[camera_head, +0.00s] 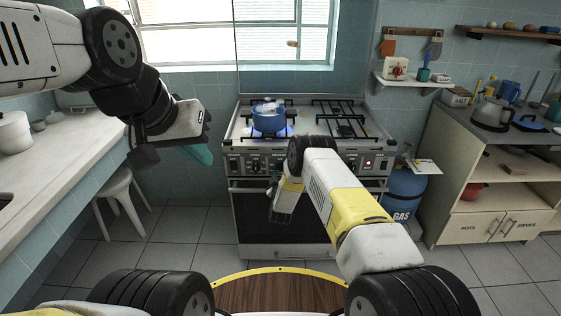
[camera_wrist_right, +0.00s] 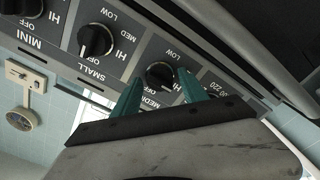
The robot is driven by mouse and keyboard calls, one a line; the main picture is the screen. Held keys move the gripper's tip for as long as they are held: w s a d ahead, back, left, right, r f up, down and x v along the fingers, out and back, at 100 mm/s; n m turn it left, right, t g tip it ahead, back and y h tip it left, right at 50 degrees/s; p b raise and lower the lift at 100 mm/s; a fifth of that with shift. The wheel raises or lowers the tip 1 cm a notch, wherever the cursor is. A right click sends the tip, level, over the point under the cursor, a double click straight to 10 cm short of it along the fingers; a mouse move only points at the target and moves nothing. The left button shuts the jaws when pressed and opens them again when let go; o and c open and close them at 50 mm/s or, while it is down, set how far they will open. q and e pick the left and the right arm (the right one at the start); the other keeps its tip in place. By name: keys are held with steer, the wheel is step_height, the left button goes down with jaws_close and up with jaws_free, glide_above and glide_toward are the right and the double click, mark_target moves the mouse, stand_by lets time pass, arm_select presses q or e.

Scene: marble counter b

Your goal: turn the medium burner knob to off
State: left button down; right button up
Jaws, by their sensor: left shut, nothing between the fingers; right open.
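The medium burner knob (camera_wrist_right: 160,75) is a black dial with a white pointer mark. It sits on the stove's front panel in the right wrist view, under a label partly hidden by my gripper. My right gripper (camera_wrist_right: 159,80) is open, with its teal fingers on either side of the knob's near part. I cannot tell whether they touch it. My left gripper (camera_head: 199,153) is shut and empty, in the air left of the stove (camera_head: 285,225).
The small burner knob (camera_wrist_right: 96,41) is beside the medium one. A blue gas bottle (camera_head: 404,197) stands right of the stove, and a white stool (camera_head: 118,190) stands left.

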steer(key=c, duration=0.8)
steer(key=m, duration=0.4)
steer(key=shift+m, duration=0.8)
steer(key=m, duration=0.2)
steer(key=shift+m, duration=0.4)
steer(key=m, duration=0.2)
steer(key=shift+m, duration=0.4)
